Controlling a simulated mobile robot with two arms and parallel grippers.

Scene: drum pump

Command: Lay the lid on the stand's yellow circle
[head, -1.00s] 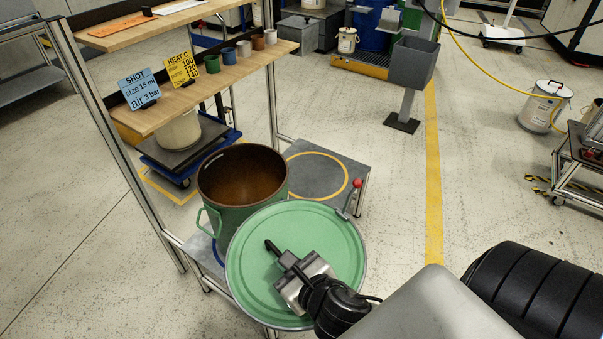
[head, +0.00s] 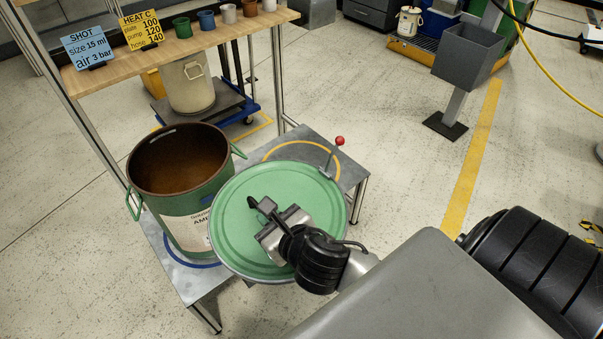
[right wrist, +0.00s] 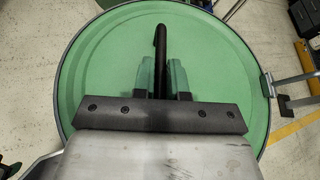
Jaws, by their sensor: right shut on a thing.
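My right gripper (head: 262,209) is shut on the dark handle in the middle of the round green lid (head: 310,198). The lid also fills most of the right wrist view (right wrist: 215,70), with the handle (right wrist: 160,50) between the fingers. In the head view the lid covers part of the low grey stand (head: 313,137). The far arc of the yellow circle (head: 318,147) shows beyond the lid's edge; the rest is hidden. I cannot tell the lid's exact height above the stand.
An open green drum (head: 185,200) stands left of the lid on the stand's blue circle (head: 178,257). A wooden shelf (head: 170,52) with cups and cards is behind.

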